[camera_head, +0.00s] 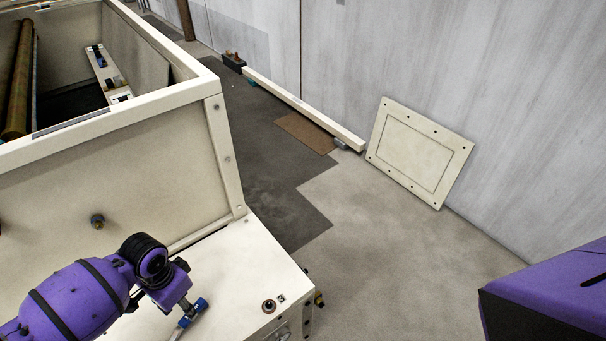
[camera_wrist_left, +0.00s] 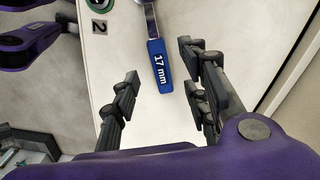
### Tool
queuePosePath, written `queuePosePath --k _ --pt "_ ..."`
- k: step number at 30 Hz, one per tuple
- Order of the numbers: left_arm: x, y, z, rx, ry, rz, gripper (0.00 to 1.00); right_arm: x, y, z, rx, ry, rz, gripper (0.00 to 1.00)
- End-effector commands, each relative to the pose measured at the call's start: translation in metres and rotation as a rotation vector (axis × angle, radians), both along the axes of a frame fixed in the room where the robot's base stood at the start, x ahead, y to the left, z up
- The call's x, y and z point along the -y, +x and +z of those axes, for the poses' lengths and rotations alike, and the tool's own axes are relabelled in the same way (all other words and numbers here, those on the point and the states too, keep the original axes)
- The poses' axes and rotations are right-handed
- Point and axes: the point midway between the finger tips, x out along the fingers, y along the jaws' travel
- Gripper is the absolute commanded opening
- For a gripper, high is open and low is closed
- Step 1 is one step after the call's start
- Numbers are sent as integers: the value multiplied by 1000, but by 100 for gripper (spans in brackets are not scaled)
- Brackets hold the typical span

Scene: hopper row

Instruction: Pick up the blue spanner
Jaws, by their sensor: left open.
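The blue spanner (camera_wrist_left: 160,66) shows in the left wrist view with a blue handle marked "17 mm" and a metal shank running up out of the frame. In the head view its blue part (camera_head: 198,306) shows on the white ledge, just beyond my left gripper. My left gripper (camera_wrist_left: 160,82) is open and empty. In the left wrist view the handle lies in line with the gap between its fingers, touching neither. How far the fingers are above the ledge is hard to tell. My right gripper is not in view; only part of my right arm shows.
The white ledge (camera_head: 228,265) carries a round fitting (camera_head: 268,306) marked 3. A cream hopper (camera_head: 130,170) rises behind the ledge, with a long part (camera_head: 108,72) inside. A cream panel (camera_head: 418,152) leans on the wall. The floor between is mostly clear.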

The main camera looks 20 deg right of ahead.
Motion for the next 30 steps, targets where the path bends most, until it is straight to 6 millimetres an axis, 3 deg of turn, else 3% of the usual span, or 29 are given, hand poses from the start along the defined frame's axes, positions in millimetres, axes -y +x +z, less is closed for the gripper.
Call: queuePosePath --k 12,21,30 --pt "-2 -3 -57 0 -1 0 41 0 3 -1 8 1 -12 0" --pt "-2 -1 -62 5 -3 -1 41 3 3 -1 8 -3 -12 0" --pt "-2 -1 -62 4 -3 0 5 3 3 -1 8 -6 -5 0"
